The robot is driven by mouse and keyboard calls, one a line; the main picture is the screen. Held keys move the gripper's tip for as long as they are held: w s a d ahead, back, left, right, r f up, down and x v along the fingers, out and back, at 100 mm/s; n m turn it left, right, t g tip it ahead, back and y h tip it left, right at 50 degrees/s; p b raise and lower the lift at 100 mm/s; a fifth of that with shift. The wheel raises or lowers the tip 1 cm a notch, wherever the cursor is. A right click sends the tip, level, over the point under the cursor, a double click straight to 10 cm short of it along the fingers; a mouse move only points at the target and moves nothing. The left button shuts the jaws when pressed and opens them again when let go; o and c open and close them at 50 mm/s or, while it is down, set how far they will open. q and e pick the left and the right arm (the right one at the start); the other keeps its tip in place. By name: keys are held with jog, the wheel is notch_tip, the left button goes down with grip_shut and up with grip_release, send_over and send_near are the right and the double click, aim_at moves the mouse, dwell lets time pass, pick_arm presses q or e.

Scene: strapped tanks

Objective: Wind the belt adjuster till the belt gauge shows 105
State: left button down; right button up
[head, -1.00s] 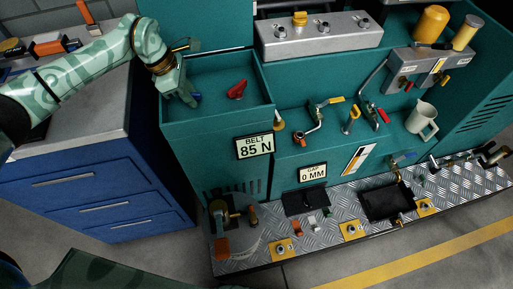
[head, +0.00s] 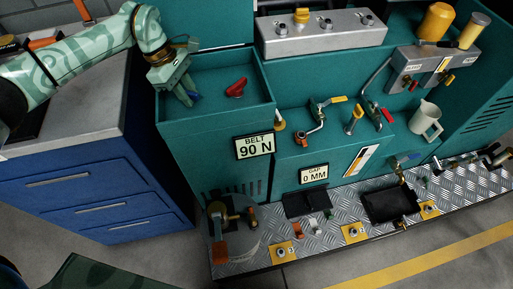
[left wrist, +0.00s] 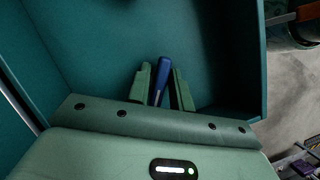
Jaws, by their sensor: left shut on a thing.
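The belt gauge (head: 254,146) is a pale sign on the teal cabinet front and reads 90 N. My left gripper (head: 190,99) reaches down into the open-topped teal bay in the head view. It is shut on a blue handle (left wrist: 162,76), which stands between its two green fingers in the left wrist view. A bit of the blue handle shows beside the fingers in the head view (head: 196,97). The handle's base is hidden, so I cannot tell for sure that it is the belt adjuster. My right gripper is not in view.
A red knob (head: 236,88) stands in the same bay, right of my left gripper. The bay's teal walls surround the fingers. A gap gauge (head: 313,174) reads 0 MM. Valves, a white jug (head: 426,118) and a grey metal box (head: 320,34) stand further right.

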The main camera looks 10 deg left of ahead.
pick_arm(q)
jog(key=shift+f+m+g+b, duration=0.25)
jog(key=shift+m+b, duration=0.2)
jog(key=shift+m, duration=0.35)
jog(key=shift+r+m+g, duration=0.2)
jog(key=shift+m+g, duration=0.05)
jog(key=shift+m, duration=0.35)
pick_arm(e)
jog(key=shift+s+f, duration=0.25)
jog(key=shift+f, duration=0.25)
pick_arm(q)
jog(key=shift+f+m+b, duration=0.1)
jog(key=shift+m+b, duration=0.4)
jog(key=shift+m, duration=0.2)
jog(key=shift+m+g+y, duration=0.3)
jog(key=shift+m+g, duration=0.1)
jog(key=shift+m, duration=0.3)
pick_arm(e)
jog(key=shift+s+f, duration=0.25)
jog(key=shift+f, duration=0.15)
pick_arm(q)
jog(key=shift+m+g+y+b, duration=0.3)
jog(key=shift+m+b, duration=0.2)
jog(key=shift+m, duration=0.9)
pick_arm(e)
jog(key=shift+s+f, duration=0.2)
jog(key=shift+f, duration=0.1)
